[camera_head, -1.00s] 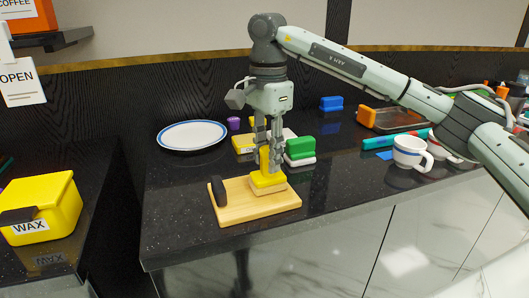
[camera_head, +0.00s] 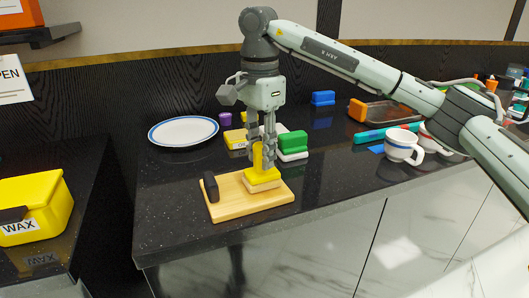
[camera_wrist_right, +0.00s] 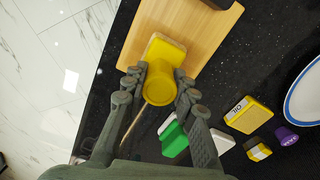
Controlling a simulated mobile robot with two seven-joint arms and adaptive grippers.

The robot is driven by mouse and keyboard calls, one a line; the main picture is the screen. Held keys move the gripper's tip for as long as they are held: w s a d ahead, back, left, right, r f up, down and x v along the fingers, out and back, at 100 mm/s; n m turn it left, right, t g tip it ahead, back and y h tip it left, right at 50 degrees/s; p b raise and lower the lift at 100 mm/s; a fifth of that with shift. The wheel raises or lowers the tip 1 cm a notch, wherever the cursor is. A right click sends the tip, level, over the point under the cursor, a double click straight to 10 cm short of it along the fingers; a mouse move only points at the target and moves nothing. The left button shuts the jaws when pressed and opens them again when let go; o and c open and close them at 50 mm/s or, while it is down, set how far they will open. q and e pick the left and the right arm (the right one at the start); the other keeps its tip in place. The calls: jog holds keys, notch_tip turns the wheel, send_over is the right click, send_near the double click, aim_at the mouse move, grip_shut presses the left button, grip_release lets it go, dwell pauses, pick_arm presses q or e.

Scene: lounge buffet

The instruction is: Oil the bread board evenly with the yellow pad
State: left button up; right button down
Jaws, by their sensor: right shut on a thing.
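The wooden bread board (camera_head: 229,206) lies flat on the dark counter, with a black handle piece (camera_head: 211,186) at its left end. The yellow pad (camera_head: 263,175) rests on the right part of the board, its pale underside against the wood. My right gripper (camera_head: 262,154) points down and is shut on the pad's upright yellow handle. In the right wrist view, the handle (camera_wrist_right: 158,87) sits between the two fingers and the board (camera_wrist_right: 210,30) extends beyond the pad. I cannot make out an oil film on the wood. My left gripper is not in view.
A yellow box marked OIL (camera_wrist_right: 248,114) and a green pad (camera_head: 293,140) stand behind the board. A white plate (camera_head: 183,132) with a blue rim is back left; a cup (camera_head: 401,146) is right. A yellow WAX box (camera_head: 35,203) sits on the separate left counter.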

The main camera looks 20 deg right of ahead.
jog(key=shift+w+a+r+p, duration=0.1)
jog(key=shift+w+p, duration=0.35)
jog(key=shift+w, duration=1.35)
jog(key=shift+s+f, duration=0.3)
jog(key=shift+s, duration=0.15)
jog(key=shift+s+f+b, duration=0.1)
jog(key=shift+s+b, duration=0.5)
jog(key=shift+s, duration=1.25)
jog(key=shift+s+d, duration=0.2)
jog(key=shift+s, duration=0.7)
jog(key=shift+r, duration=0.2)
